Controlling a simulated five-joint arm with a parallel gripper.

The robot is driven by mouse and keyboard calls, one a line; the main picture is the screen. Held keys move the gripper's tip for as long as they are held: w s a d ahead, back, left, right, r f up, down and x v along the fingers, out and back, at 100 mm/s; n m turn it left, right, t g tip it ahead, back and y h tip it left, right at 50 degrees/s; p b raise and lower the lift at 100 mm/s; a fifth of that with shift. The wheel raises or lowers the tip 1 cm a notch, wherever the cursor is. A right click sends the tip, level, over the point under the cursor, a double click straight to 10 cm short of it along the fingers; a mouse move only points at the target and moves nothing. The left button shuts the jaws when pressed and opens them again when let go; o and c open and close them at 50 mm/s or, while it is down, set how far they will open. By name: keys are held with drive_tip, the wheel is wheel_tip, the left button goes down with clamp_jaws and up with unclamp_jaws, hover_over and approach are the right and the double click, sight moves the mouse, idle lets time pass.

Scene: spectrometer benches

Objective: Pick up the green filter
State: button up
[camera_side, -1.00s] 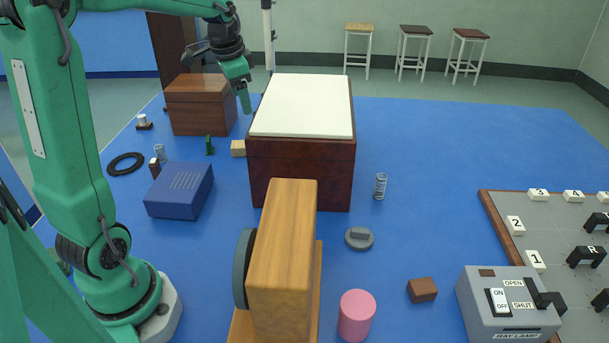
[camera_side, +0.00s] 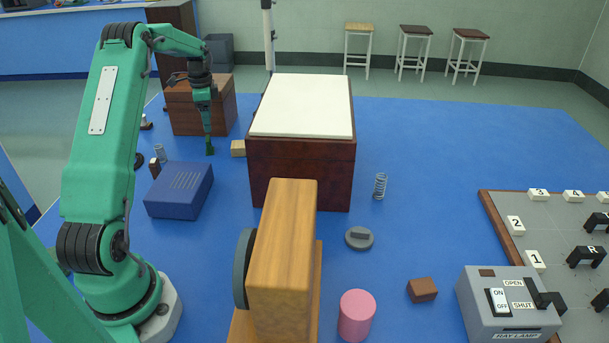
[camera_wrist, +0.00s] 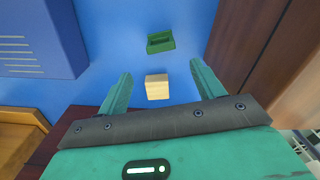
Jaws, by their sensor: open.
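The green filter (camera_side: 209,150) is a small dark green piece on the blue table, between the blue box and the brown wooden box. In the wrist view the green filter (camera_wrist: 160,42) lies just beyond my fingertips, roughly centred between them and apart from both. My gripper (camera_side: 206,125) points down above the filter in the side view, with its lower end close over it. In the wrist view my gripper (camera_wrist: 164,74) has its two green fingers spread wide with nothing held between them.
A pale wooden block (camera_wrist: 157,87) lies beside the filter, under the gap between my fingers. The brown wooden box (camera_side: 205,106) stands behind. A blue slotted box (camera_side: 180,190) is in front, left. The large white-topped box (camera_side: 301,170) stands to the right.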

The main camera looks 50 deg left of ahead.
sight(209, 138)
drive_tip(key=shift+s+a+f, duration=0.15)
drive_tip(key=shift+a+f, duration=0.2)
drive_tip(key=shift+s+f, duration=0.1)
drive_tip(key=shift+f, duration=3.8)
drive_tip(key=c, duration=1.1)
drive_tip(key=shift+o, duration=0.2)
drive_tip(key=shift+r, duration=0.15)
drive_tip(key=shift+r, duration=0.55)
drive_tip(key=r, duration=0.3)
drive_tip(key=shift+d+r, duration=0.15)
drive_tip(key=shift+d, duration=0.1)
drive_tip(key=w+d+r, duration=0.3)
drive_tip(key=d+r, duration=0.3)
drive_tip(key=d, duration=0.4)
drive_tip(key=shift+w+d+r, duration=0.15)
drive_tip(key=shift+d+r, duration=0.05)
drive_tip(key=shift+d, duration=0.15)
